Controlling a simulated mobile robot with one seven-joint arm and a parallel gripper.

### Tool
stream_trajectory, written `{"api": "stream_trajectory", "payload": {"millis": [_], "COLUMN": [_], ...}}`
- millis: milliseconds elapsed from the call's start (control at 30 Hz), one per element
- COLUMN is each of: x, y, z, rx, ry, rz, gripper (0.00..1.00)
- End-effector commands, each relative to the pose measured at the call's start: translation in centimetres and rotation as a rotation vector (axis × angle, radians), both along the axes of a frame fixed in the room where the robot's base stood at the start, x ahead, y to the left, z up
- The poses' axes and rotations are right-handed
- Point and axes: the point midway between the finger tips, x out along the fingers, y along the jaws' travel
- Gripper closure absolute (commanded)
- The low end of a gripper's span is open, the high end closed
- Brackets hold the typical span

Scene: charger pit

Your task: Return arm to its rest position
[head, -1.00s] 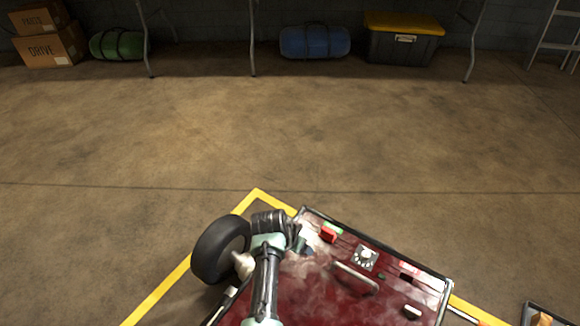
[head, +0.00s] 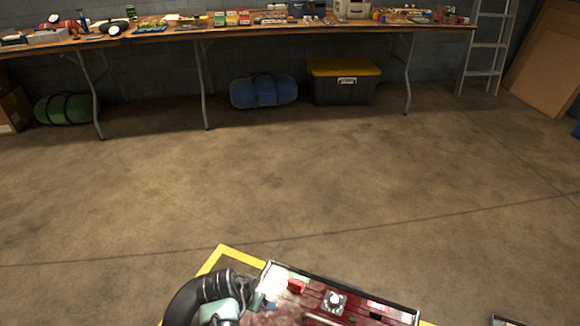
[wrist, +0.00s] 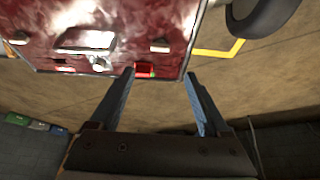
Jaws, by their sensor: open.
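My gripper (wrist: 160,74) is open in the wrist view, its two dark fingers apart with nothing held between them. A red, worn panel (wrist: 150,20) lies beyond the fingertips, with a pale handle (wrist: 88,40), a knob (wrist: 100,63) and a small red block (wrist: 145,71) near its edge. In the head view my arm (head: 222,300) is at the bottom, beside the left end of the panel (head: 285,318). The red block (head: 297,286) and a white dial (head: 334,301) show there. The lower part of the arm and panel is cut off by the frame.
Open concrete floor (head: 270,185) stretches to a long cluttered workbench (head: 240,28). Under it are a blue bag (head: 263,91) and a yellow-lidded bin (head: 343,83).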

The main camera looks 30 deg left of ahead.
Motion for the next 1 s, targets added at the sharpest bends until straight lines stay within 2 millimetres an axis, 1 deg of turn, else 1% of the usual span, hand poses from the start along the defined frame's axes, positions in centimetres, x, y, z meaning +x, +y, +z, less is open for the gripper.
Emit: {"api": "stream_trajectory", "payload": {"millis": [133, 200, 267, 367, 400, 467, 500, 567, 600, 667, 700, 767, 800, 867, 900, 967, 1000], "x": [0.0, 0.5, 1.6, 4.6, 6.1, 8.3, 9.7, 11.3, 12.3, 13.4, 13.9, 14.3, 14.3, 14.0, 13.6, 12.6, 11.8], "y": [0.0, 0.1, 0.2, 0.2, 0.1, -0.4, -0.9, -1.9, -2.7, -4.1, -5.1, -6.8, -8.0, -10.0, -11.3, -13.3, -14.7], "z": [0.0, 0.6, 1.9, 6.0, 8.3, 12.3, 15.1, 19.3, 22.2, 26.5, 29.4, 33.6, 36.4, 40.7, 43.5, 47.5, 50.1], "rx": [0.000, 0.012, 0.036, 0.103, 0.134, 0.181, 0.210, 0.247, 0.266, 0.290, 0.301, 0.314, 0.318, 0.319, 0.317, 0.307, 0.296], "ry": [0.000, -0.014, -0.046, -0.145, -0.200, -0.296, -0.364, -0.465, -0.534, -0.639, -0.710, -0.817, -0.889, -0.999, -1.074, -1.184, -1.259], "rz": [0.000, 0.000, 0.001, 0.006, 0.009, 0.014, 0.018, 0.022, 0.024, 0.026, 0.027, 0.028, 0.026, 0.023, 0.021, 0.017, 0.013], "gripper": [0.20, 0.20, 0.20, 0.20, 0.20, 0.20, 0.20, 0.20, 0.20, 0.20, 0.20, 0.20, 0.20, 0.20, 0.20, 0.20, 0.20]}}
